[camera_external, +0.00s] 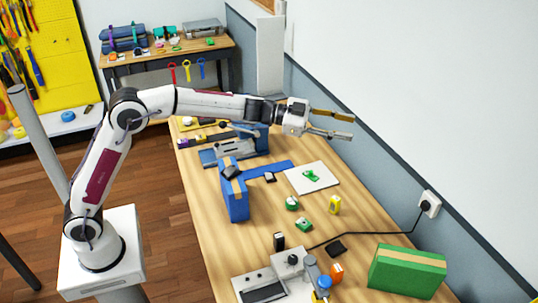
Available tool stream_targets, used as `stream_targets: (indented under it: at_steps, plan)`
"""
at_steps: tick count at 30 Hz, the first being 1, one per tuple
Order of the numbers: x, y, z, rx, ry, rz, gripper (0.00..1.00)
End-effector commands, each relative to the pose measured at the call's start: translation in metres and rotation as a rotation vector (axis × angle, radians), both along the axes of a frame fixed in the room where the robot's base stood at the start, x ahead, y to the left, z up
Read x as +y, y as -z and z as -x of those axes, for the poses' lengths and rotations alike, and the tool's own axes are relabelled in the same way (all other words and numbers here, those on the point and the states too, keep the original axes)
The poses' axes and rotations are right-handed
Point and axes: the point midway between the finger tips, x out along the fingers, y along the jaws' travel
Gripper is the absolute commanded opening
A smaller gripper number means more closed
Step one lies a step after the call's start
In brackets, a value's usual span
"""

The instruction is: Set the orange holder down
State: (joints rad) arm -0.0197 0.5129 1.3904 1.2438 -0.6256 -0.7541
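An orange object (336,272), probably the orange holder, sits near the front of the wooden workbench (225,240). It is beside a blue-capped item, and its exact shape is too small to tell. My gripper (350,127) is high above the far right part of the bench, well away from the orange object and pointing right toward the wall. Its two long fingers, the upper one brownish-gold and the lower one grey, are apart with a gap between them. I see no separate object clearly held there.
A green box (407,270) stands at the front right, and a blue box (235,193) stands upright at the left edge. A white sheet (312,178) lies mid-bench. Small green and yellow pieces (334,205) are scattered nearby. A black cable (375,234) runs to the wall socket (428,203).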

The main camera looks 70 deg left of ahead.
Motion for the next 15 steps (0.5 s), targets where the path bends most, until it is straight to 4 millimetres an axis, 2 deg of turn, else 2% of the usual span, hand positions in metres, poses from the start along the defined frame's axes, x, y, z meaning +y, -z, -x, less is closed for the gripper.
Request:
stream_targets:
  at_steps: [1,6,11,15]
  plan:
    - [0.008,-0.011,0.006,-0.004,-0.040,0.002,0.37]
    - [0.039,-0.035,0.025,0.005,-0.176,0.007,0.37]
    - [0.068,-0.049,0.050,0.031,-0.299,0.011,0.37]
    - [0.092,-0.055,0.078,0.067,-0.398,0.016,0.37]
